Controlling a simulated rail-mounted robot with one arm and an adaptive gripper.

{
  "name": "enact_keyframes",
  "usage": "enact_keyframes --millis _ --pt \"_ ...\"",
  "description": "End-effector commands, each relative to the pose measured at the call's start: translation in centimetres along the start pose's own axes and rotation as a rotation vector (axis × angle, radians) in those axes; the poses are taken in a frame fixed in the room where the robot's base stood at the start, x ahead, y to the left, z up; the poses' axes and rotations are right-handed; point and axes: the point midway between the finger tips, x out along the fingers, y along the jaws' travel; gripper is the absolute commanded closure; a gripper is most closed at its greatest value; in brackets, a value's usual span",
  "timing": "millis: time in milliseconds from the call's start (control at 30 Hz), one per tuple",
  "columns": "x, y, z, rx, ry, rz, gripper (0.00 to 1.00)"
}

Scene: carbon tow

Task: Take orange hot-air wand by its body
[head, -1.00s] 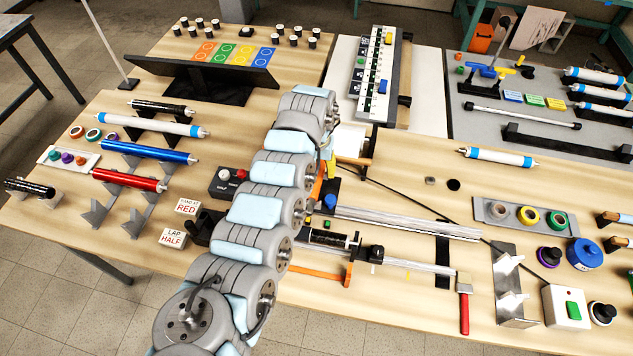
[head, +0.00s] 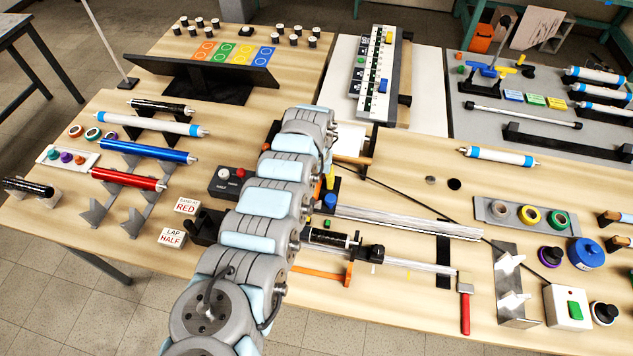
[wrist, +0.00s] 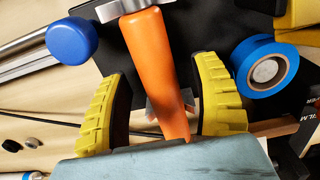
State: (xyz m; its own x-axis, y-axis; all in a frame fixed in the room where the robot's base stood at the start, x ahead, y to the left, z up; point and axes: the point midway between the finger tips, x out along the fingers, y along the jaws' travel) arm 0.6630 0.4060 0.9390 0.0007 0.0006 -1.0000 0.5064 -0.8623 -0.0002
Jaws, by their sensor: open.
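The orange hot-air wand (wrist: 153,65) shows in the wrist view, its long tapered body running from a metal collar (wrist: 122,8) at the top down to the lower middle. My gripper (wrist: 162,70) is open, with one ribbed yellow finger on each side of the wand's body. Gaps show between the wand and both fingers, so they look apart from it. The wand's lower end meets the edge of my gripper's pale housing in the picture. In the head view my arm hides the gripper and most of the wand's spot.
A blue round knob (wrist: 72,40) is close to the left finger in the wrist view. A blue tape roll (wrist: 265,68) is close to the right finger. In the head view, metal rails (head: 410,222) run right of my arm, and a red-handled brush (head: 465,308) lies farther right.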

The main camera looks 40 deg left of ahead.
Motion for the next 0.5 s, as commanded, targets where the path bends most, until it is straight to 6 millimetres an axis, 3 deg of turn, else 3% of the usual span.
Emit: enact_keyframes --millis 133,300,367,500 --pt "-0.03 -0.01 0.00 0.000 0.000 0.000 0.36" --pt "-0.03 -0.02 0.02 0.000 -0.001 0.000 0.85" --pt "-0.03 -0.02 0.02 -0.001 -0.001 0.000 1.00" --pt "0.01 -0.02 0.03 -0.001 -0.001 0.000 1.00"
